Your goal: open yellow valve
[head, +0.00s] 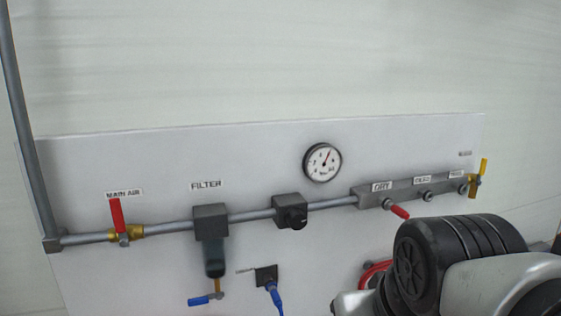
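The yellow valve has a yellow handle (484,167) that points upward. It sits at the right end of the grey manifold (411,191) on the white wall panel. Its small brass body (473,190) shows just below the handle. The handle looks small here, and its exact seating is hard to tell. My own arm, black and silver, fills the lower right of the head view, below the valve. My gripper is not visible in this view.
On the panel (100,160) are a red-handled main air valve (116,216), a filter (211,225), a dark regulator (291,212), a gauge (323,162), a blue lever (205,299), a red lever (399,211) and a blue hose (275,297). The wall above the panel is clear.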

